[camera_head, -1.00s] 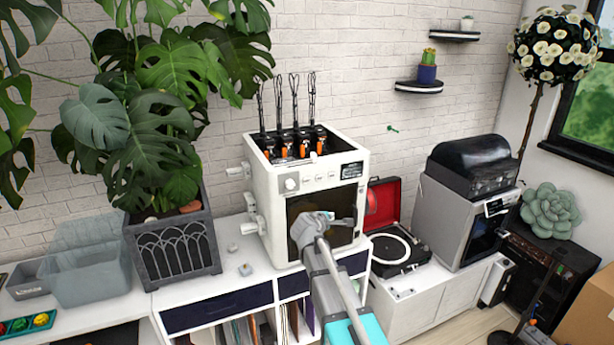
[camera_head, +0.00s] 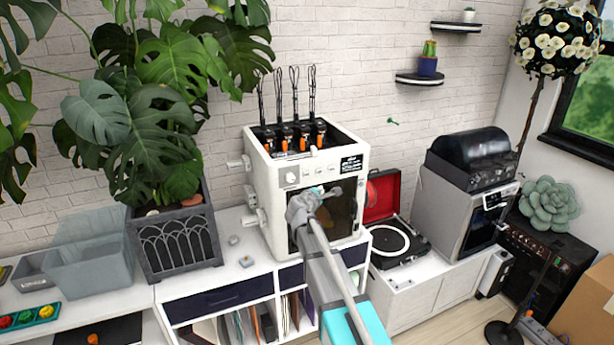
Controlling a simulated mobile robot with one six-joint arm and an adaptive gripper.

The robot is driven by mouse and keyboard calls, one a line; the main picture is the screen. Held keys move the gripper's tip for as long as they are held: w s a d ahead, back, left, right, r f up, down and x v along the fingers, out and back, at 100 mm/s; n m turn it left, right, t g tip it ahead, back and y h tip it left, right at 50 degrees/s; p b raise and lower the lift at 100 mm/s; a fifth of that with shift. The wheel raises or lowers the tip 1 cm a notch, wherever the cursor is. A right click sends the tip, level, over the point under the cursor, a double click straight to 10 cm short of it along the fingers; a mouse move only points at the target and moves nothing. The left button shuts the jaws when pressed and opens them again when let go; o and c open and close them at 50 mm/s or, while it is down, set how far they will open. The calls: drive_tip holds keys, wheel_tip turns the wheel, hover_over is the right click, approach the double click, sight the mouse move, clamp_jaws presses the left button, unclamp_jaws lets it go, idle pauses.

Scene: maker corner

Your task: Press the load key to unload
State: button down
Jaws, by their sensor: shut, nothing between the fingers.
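A white machine (camera_head: 258,160) with an open top stands on the white cabinet in the middle. Several black and orange feeders with tall stems stand in its top. Its front has a round knob (camera_head: 292,178), a row of small pale keys (camera_head: 318,171) and a dark display (camera_head: 351,163) above a dark window (camera_head: 342,212). The key labels are too small to read, so I cannot tell which is the load key. My gripper (camera_head: 326,193) is shut and empty in front of the machine, just below the row of keys. I cannot tell whether it touches the front.
A large leafy plant in a grey pot (camera_head: 178,243) stands to the left, beside a clear bin (camera_head: 95,275). A turntable (camera_head: 397,243) with a raised red lid stands close on the right. A grey appliance (camera_head: 450,215) stands beyond it. Small pale blocks (camera_head: 246,261) lie left of the machine.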

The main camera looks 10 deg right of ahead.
sight(310, 176)
drive_tip(key=shift+w+a, duration=0.4)
drive_tip(key=shift+w, duration=0.95)
drive_tip(key=shift+w+a, duration=0.35)
drive_tip(key=shift+w, duration=1.05)
drive_tip(key=shift+w+a, duration=0.4)
drive_tip(key=shift+w, duration=0.95)
drive_tip(key=shift+w, duration=0.15)
drive_tip(key=shift+w+a, duration=0.1)
drive_tip(key=shift+w, duration=0.15)
drive_tip(key=shift+w, duration=0.35)
drive_tip(key=shift+s, duration=0.8)
drive_tip(key=shift+s+d, duration=0.15)
drive_tip(key=shift+d, duration=0.05)
drive_tip(key=shift+s+d, duration=0.2)
drive_tip(key=shift+s, duration=0.55)
drive_tip(key=shift+s+d, duration=0.2)
drive_tip(key=shift+s, duration=0.55)
drive_tip(key=shift+s+d, duration=0.2)
drive_tip(key=shift+s, duration=0.55)
